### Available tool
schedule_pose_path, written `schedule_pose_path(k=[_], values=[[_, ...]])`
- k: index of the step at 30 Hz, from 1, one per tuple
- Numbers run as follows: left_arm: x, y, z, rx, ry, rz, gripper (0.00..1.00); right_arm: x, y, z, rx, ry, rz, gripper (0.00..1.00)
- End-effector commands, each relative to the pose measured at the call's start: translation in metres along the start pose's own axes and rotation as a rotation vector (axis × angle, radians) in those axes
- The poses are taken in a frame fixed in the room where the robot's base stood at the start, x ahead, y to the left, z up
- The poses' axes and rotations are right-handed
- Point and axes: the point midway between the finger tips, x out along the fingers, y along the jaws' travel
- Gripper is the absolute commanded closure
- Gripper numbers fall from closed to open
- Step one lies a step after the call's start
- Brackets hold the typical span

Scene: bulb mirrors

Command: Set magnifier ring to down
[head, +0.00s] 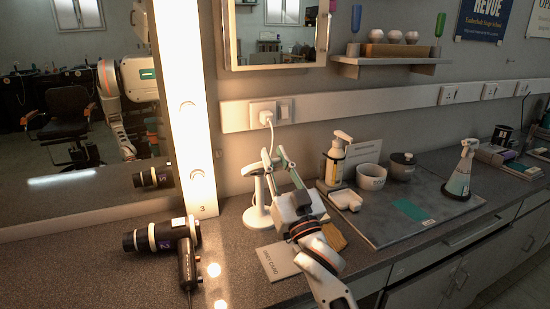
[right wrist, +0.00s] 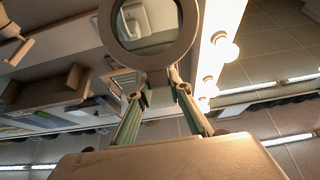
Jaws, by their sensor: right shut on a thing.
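The magnifier ring (right wrist: 150,62) fills the top of the right wrist view as a pale round rim around a glass or mirror face. In the head view its white stand (head: 258,195) rises beside the lit mirror frame, and the ring is small and partly hidden by my fingers, so its tilt is hard to tell. My right gripper (head: 273,153) reaches in from the lower right with its green-sided fingers at the ring. In the right wrist view the fingertips (right wrist: 159,76) meet the ring's near rim, and the gripper is shut on it. My left gripper is not in view.
A hair dryer (head: 165,237) lies left on the counter. A white card (head: 279,259) lies under my right arm. A grey tray (head: 385,232) to the right holds a pump bottle (head: 335,160) and bowls. A spray bottle (head: 460,172) stands further right.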

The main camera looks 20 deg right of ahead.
Motion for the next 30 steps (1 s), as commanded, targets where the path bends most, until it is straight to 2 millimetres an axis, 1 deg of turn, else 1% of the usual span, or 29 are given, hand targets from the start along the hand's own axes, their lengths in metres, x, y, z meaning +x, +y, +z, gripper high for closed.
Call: schedule_pose_path(k=[1,2,3,5,15,19,23,30], values=[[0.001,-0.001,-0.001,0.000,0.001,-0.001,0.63,-0.001,0.000,0.004,-0.002,-0.009,0.001,1.00],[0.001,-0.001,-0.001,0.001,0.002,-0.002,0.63,-0.001,0.000,0.004,-0.002,-0.009,0.001,1.00],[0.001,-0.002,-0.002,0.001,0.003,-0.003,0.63,-0.001,0.000,0.004,-0.002,-0.009,0.001,0.78],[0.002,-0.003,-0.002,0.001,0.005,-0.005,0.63,-0.001,0.000,0.004,-0.002,-0.009,0.001,0.63],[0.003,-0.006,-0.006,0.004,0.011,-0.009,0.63,-0.001,0.000,0.001,0.000,-0.003,0.000,0.62],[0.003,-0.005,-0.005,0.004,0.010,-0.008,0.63,-0.008,0.000,0.002,0.000,-0.004,0.000,0.62],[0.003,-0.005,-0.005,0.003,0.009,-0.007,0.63,-0.027,0.000,0.003,0.000,-0.007,0.001,0.62],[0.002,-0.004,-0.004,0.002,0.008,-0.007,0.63,-0.075,0.000,0.002,0.000,-0.007,0.001,0.62]])
